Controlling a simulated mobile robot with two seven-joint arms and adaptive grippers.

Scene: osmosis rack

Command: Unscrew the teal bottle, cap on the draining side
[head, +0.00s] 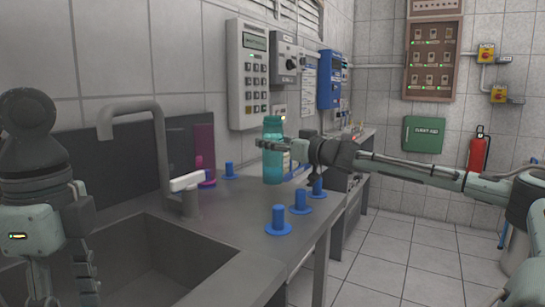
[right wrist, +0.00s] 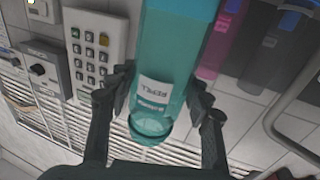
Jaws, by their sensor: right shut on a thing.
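The teal bottle (head: 272,168) stands upright on the grey counter (head: 238,209), near its back. My right gripper (head: 272,146) reaches in from the right and is shut on the bottle's upper part. In the right wrist view the fingers (right wrist: 160,97) press both sides of the teal bottle (right wrist: 172,55), which appears upside down with a label. Its round top end shows near the bottom of that view; whether the cap is loose cannot be told. My left arm hangs at the far left over the sink, and its gripper (head: 65,287) is partly cut off.
A sink (head: 150,262) with a grey tap (head: 160,140) and white lever lies left. A magenta bottle (head: 204,150) is near the wall. The mid-counter is clear.

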